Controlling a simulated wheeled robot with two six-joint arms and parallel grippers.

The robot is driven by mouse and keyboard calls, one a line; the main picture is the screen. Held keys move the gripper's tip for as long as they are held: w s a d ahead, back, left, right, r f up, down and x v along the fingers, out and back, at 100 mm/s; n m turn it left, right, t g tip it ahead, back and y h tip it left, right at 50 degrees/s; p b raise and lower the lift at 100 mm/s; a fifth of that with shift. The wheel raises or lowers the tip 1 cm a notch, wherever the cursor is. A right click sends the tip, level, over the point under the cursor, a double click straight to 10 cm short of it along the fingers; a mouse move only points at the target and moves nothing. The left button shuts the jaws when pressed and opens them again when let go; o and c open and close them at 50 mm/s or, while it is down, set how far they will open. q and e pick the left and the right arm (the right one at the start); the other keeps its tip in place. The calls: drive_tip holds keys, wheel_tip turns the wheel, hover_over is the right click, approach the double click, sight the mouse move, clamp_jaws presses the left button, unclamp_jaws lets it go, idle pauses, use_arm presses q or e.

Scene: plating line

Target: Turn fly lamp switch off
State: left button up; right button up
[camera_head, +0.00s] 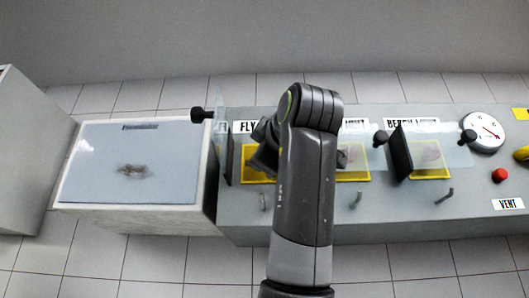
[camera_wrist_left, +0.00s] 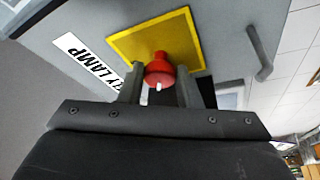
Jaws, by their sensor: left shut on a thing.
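The fly lamp switch is a red knob (camera_wrist_left: 160,68) with a white mark, on a yellow plate (camera_wrist_left: 125,42) beside the FLY LAMP label (camera_wrist_left: 88,60) in the left wrist view. My left gripper (camera_wrist_left: 160,90) is shut on the knob, with one finger on each side of it. In the head view my left gripper (camera_head: 264,150) is over the left end of the panel, at the FLY label (camera_head: 246,127). The yellow plate (camera_head: 250,176) shows partly there, and my arm hides the knob. My right gripper is not in view.
Clear covers with black knobs (camera_head: 380,138) stand along the grey panel (camera_head: 400,212). Small levers (camera_head: 444,196), a red button (camera_head: 500,175) and a dial gauge (camera_head: 484,132) sit on it. A white box (camera_head: 135,210) with a pale top stands at the left.

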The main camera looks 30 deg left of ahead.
use_arm(q)
drive_tip(key=n+g, duration=0.1)
drive_tip(key=n, duration=0.1)
drive_tip(key=n+g+h, duration=0.1)
drive_tip(key=n, duration=0.2)
drive_tip(key=shift+r+n, duration=0.1)
drive_tip(key=shift+n, duration=0.2)
idle(0.4)
drive_tip(key=o, duration=1)
drive_tip(key=shift+c, duration=0.2)
drive_tip(key=b+v, duration=0.2)
drive_tip(key=v, duration=1.5)
drive_tip(key=shift+d+r, duration=0.2)
drive_tip(key=shift+d, duration=0.05)
